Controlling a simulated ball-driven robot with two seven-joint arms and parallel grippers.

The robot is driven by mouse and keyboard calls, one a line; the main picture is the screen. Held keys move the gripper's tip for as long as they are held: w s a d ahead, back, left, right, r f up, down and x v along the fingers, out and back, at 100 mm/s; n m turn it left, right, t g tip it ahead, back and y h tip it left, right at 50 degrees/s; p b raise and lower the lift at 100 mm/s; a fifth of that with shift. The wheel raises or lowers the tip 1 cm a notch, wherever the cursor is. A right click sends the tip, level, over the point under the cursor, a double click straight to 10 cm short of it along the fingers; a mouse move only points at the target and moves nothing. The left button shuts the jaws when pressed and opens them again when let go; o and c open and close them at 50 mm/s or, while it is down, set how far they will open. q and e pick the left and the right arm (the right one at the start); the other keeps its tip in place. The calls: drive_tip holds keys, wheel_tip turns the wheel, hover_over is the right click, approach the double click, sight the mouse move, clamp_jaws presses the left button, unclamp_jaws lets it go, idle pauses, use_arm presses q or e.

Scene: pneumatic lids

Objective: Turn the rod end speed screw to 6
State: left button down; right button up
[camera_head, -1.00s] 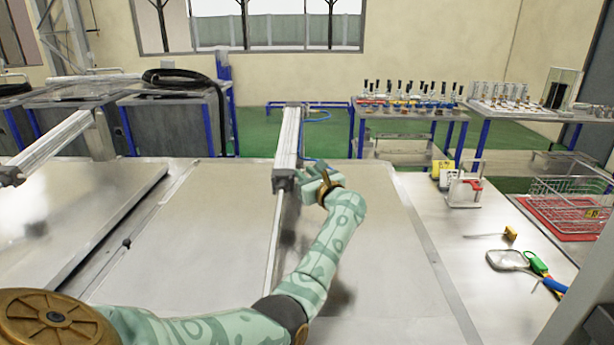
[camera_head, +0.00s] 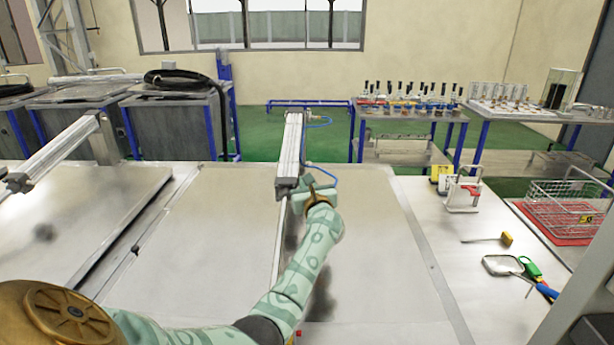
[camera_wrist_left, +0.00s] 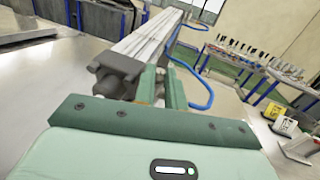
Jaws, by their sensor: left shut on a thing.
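A silver pneumatic cylinder (camera_head: 291,142) with a dark rod end cap (camera_head: 287,186) stands over the middle metal lid. The cylinder (camera_wrist_left: 148,36) and its end cap (camera_wrist_left: 122,68) also show in the left wrist view. My left gripper (camera_head: 306,187) is at the right side of the end cap. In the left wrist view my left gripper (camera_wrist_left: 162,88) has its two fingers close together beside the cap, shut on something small. The speed screw itself is hidden by the fingers, and its setting cannot be read. My right gripper is not in view.
A blue air hose (camera_head: 324,170) loops just right of the cylinder. A second cylinder (camera_head: 55,146) stands at left. The metal lid (camera_head: 385,250) is clear at right.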

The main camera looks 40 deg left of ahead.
use_arm(q)
drive_tip(key=shift+s+a+m+t+h+p, duration=0.15)
drive_tip(key=shift+m+t+h+p, duration=0.95)
drive_tip(key=shift+m+t+h, duration=0.15)
drive_tip(key=shift+s+a+m+t+h+p, duration=0.15)
drive_tip(key=shift+m+t+h+p, duration=1)
drive_tip(key=shift+m+h, duration=0.15)
drive_tip(key=shift+h, duration=0.25)
drive_tip(key=shift+f, duration=0.1)
drive_tip(key=c, duration=1.7)
unclamp_jaws()
drive_tip(key=shift+c, duration=0.2)
